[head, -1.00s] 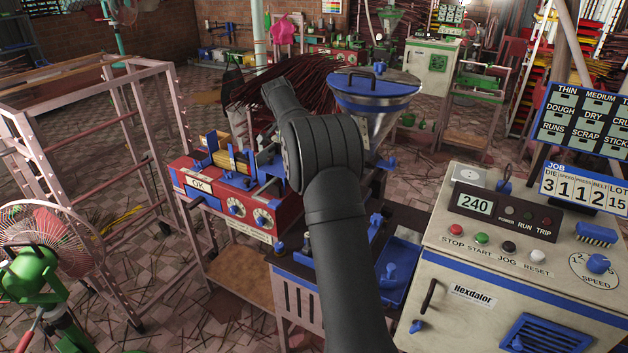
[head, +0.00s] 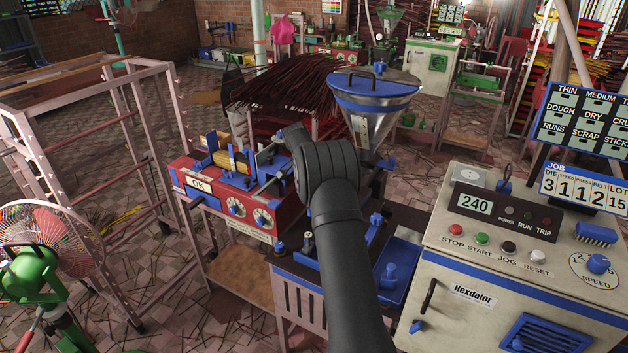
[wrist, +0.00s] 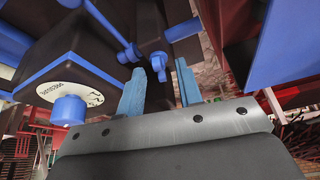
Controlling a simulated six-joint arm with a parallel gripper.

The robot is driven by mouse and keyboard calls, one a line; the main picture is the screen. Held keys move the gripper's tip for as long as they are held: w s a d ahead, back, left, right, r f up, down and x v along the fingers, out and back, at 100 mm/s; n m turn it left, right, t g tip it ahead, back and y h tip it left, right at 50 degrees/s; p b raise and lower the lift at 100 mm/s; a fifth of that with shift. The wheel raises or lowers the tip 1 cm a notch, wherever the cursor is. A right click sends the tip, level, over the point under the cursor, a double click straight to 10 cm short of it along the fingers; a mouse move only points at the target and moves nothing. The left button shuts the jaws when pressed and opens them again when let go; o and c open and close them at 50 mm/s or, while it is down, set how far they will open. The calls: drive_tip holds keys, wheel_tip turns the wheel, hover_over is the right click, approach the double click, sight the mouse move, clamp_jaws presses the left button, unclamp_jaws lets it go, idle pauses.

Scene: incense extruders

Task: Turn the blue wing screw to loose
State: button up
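In the wrist view my gripper (wrist: 160,90) points up with its two pale blue fingers apart and nothing visibly held between them. A small blue part (wrist: 158,65), which looks like the blue wing screw, hangs from a dark block just beyond and between the fingertips. I cannot tell whether the fingers touch it or which way its wings lie. A blue rod with a rounded end (wrist: 130,52) is beside it, near the left fingertip. In the head view my arm hides the gripper and this screw.
A blue knob (wrist: 68,110) on a white dial sits left of the fingers in the wrist view. In the head view, the hopper (head: 375,95) stands behind my arm, the red machine (head: 235,205) to its left and the control cabinet (head: 510,260) to its right.

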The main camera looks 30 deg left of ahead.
clamp_jaws()
drive_tip(key=shift+n+y, duration=0.3)
drive_tip(key=shift+n, duration=0.7)
unclamp_jaws()
